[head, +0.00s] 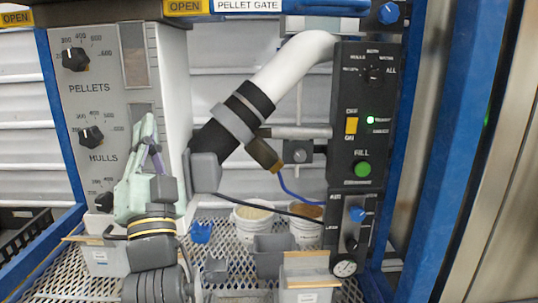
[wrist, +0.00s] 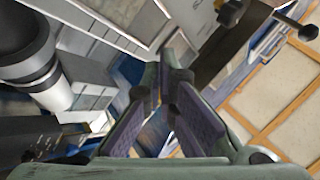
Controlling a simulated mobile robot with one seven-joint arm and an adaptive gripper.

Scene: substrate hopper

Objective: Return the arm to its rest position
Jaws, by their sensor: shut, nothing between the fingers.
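My gripper (head: 149,125) is pale green with purple inner pads. In the head view it points upward at the left, in front of the grey panel (head: 117,125) with the PELLETS and HULLS knobs. My arm hides part of the panel's lower edge. In the wrist view the gripper's fingers (wrist: 165,82) come together at their tips, and nothing shows between them. The gripper appears clear of the panel in front of it, though the exact gap cannot be told.
A white and black pipe (head: 292,68) slants to the right of my gripper. A dark control box (head: 366,120) with a green FILL button stands further right. White buckets (head: 252,222) and grey bins (head: 273,254) stand on the mesh shelf (head: 226,250). Blue posts (head: 440,150) frame the station.

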